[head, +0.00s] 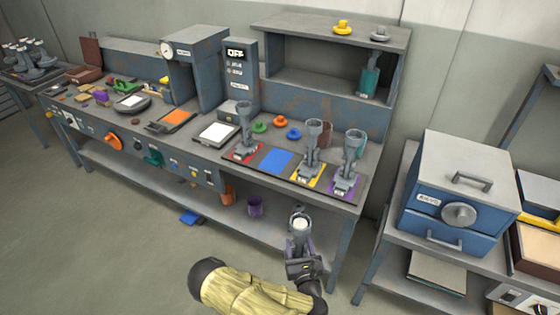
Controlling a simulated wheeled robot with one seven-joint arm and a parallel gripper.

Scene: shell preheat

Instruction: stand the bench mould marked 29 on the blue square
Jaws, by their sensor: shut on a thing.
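My gripper (300,250) is at the lower middle, in front of the bench. It is shut on a grey bench mould (299,226), which stands roughly upright with a pale round top. I cannot read any number on it. The blue square (277,161) lies bare on a dark strip on the bench top, up and left of my gripper. Similar grey moulds stand on the red square (243,133), the yellow square (313,140) and the purple square (351,153). Their marks are too small to read.
The moulds on red and yellow flank the blue square closely. Behind it lie green (260,127), orange (281,121) and blue (294,134) knobbed pieces. A white-topped plate (217,132) is to the left. A blue oven (458,195) stands on the right bench.

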